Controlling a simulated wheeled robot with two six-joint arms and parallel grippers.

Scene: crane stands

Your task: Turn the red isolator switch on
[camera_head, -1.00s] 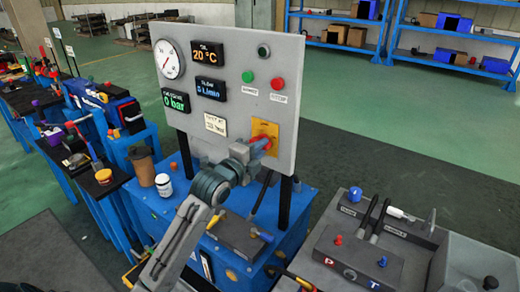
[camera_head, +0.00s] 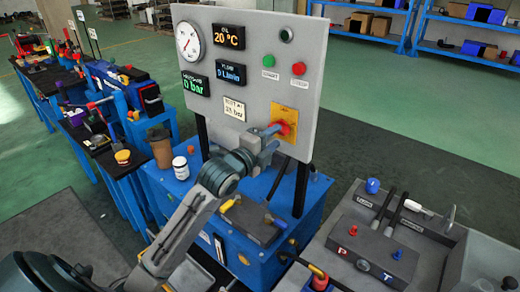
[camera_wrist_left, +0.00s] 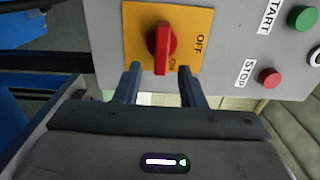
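The red isolator switch (camera_head: 285,128) sits on a yellow plate (camera_head: 291,115) at the lower right of the grey upright panel (camera_head: 262,85). In the left wrist view, the red handle (camera_wrist_left: 162,45) stands upright in the picture on its yellow plate (camera_wrist_left: 193,20). Its lower end lies beside the word ON; OFF is printed to its right. My left gripper (camera_head: 272,138) is just in front of the switch. In the wrist view its fingers (camera_wrist_left: 160,72) are open, one on each side of the handle's lower end, with gaps visible. My right gripper is not in view.
The panel also carries a green START button (camera_head: 269,61), a red STOP button (camera_head: 298,68), a gauge (camera_head: 189,41) and displays. A brown cup (camera_head: 160,146) and white jar (camera_head: 180,168) stand left of the arm. A grey bench (camera_head: 345,235) with levers is at right.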

